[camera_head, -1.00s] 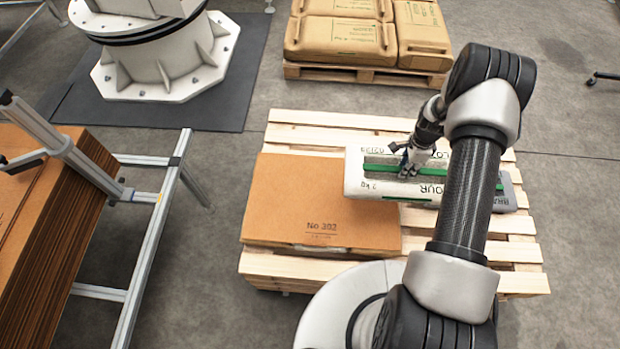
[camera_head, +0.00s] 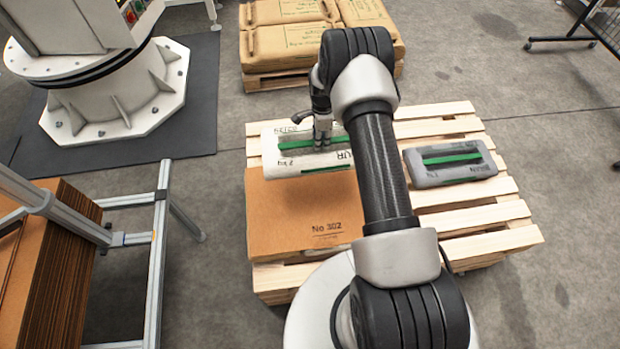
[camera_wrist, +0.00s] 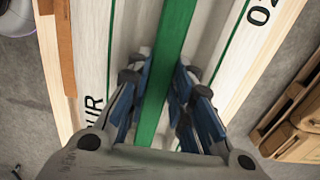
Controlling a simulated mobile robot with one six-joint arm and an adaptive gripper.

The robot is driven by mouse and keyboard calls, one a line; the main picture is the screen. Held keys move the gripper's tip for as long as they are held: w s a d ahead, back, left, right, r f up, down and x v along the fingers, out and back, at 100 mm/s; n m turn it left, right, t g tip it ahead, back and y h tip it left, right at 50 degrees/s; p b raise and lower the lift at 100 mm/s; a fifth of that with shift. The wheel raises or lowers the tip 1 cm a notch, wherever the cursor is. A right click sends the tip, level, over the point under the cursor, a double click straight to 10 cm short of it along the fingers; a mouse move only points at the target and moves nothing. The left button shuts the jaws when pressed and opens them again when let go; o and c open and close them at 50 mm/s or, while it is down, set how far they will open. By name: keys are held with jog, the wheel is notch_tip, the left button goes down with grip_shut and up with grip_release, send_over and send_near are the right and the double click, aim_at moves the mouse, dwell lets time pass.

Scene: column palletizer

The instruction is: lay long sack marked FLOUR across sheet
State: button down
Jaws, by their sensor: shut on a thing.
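The long white sack (camera_head: 290,150) has a green stripe and black lettering, of which only part shows. It lies crosswise over the far part of the brown sheet (camera_head: 290,205) marked No 302. I cannot tell whether it touches the sheet or hangs just above it. My gripper (camera_head: 322,143) is shut on the sack near its middle. In the wrist view the fingers (camera_wrist: 162,95) stand on both sides of the green stripe (camera_wrist: 168,60), and the letters UR show on the sack (camera_wrist: 97,45). My arm hides the sack's right end.
The sheet rests on a slatted wooden pallet (camera_head: 470,217). A grey sack with a green stripe (camera_head: 450,172) lies on its right part. Brown sacks (camera_head: 290,42) fill another pallet behind. A metal frame (camera_head: 160,230) with stacked brown sheets (camera_head: 40,270) stands at left.

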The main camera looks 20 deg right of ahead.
jog(key=shift+w+a+f, duration=0.1)
jog(key=shift+w+a, duration=0.05)
jog(key=shift+w, duration=0.05)
notch_tip(320, 180, down, 19)
jog(key=b, duration=0.6)
jog(key=shift+w+f, duration=0.1)
jog(key=shift+f, duration=0.1)
jog(key=c, duration=1.8)
grip_release()
jog(key=shift+s+f, duration=0.25)
jog(key=shift+c, duration=0.2)
jog(key=o, duration=0.4)
jog(key=shift+r, duration=0.15)
